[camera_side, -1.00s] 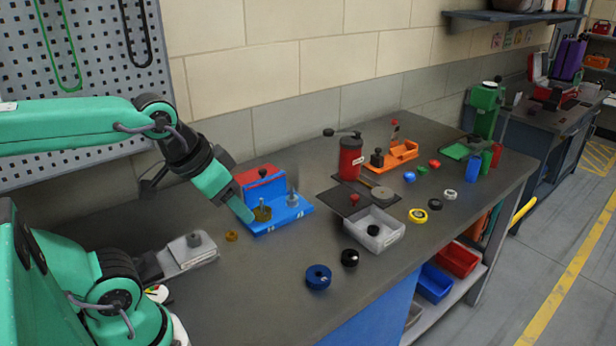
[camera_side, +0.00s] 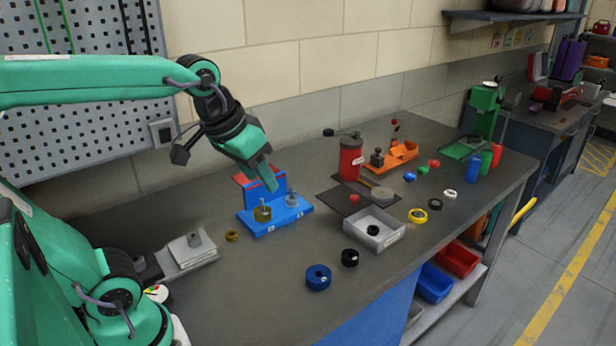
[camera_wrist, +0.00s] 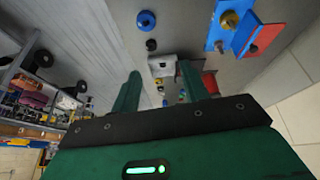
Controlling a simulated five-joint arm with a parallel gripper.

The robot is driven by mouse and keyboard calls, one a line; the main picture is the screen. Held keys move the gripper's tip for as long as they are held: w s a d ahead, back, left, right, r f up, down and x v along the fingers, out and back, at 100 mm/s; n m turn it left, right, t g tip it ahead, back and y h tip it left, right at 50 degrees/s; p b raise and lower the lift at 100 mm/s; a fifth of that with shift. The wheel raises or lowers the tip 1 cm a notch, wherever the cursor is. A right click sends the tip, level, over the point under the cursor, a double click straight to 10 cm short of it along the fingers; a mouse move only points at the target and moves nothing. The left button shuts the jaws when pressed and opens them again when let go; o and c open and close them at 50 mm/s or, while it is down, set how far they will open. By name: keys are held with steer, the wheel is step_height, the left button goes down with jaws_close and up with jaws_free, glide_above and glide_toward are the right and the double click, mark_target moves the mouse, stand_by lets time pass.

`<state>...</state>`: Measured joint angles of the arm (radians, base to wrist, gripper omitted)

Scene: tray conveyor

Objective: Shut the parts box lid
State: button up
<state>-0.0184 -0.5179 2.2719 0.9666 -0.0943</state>
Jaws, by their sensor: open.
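A pale grey open-topped box (camera_side: 389,239) stands near the middle of the bench, with a black ring (camera_side: 373,230) inside. It also shows in the wrist view (camera_wrist: 161,66). Its top is uncovered, and I cannot tell which piece is its lid. A flat dark panel (camera_side: 335,197) lies behind it, with a small red knob (camera_side: 355,199) over it. My gripper (camera_side: 272,184) is open and empty, pointing down in front of the blue fixture's upright panel in the side view. Its two fingers also show apart in the wrist view (camera_wrist: 160,76).
Blue (camera_side: 318,278) and black (camera_side: 350,257) rings lie near the front edge.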

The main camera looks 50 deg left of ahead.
steer(key=w+a+r+n+g, duration=0.1)
steer(key=w+r+n, duration=0.1)
steer(key=w, duration=0.9)
steer(key=n+g, duration=0.4)
steer(key=n, duration=0.2)
glide_above(355, 197)
step_height(355, 197, down, 16)
steer(key=shift+a+r, duration=0.1)
steer(key=shift+r, duration=0.15)
steer(key=shift+f, duration=0.1)
steer(key=shift+f, duration=3.85)
